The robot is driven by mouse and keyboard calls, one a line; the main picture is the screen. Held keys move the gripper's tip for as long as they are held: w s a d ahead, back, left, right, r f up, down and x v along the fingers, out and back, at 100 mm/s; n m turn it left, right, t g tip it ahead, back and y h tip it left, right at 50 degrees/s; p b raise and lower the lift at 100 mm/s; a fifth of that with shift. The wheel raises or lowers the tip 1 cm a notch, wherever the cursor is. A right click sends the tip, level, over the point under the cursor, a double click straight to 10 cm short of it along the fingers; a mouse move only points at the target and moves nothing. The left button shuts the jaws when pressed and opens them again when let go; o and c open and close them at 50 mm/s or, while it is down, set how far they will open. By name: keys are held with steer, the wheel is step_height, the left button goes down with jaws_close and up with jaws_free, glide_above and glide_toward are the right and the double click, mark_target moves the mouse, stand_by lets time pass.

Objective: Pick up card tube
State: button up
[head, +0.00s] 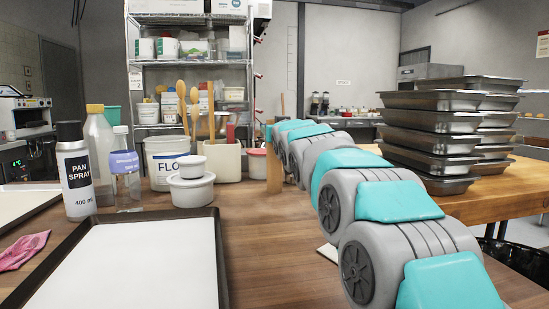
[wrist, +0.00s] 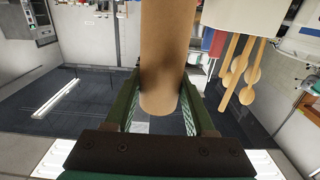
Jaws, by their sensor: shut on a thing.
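The card tube (wrist: 168,40) is a plain brown cylinder between the two dark green fingers of my gripper (wrist: 162,88) in the wrist view. The fingers are shut on it, one on each side. My arm hides part of the tube and most of the gripper there. I cannot tell whether its lower end touches the table.
A white crock (head: 225,160) with wooden spoons and a flour tub (head: 165,160) stand left of the tube. A small lidded tub (head: 191,190), bottles and a pan spray can (head: 75,180) are further left. A dark-rimmed tray (head: 218,270) lies in front. Steel pans (head: 432,142) are stacked at right.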

jaws_close()
stand_by(0.3)
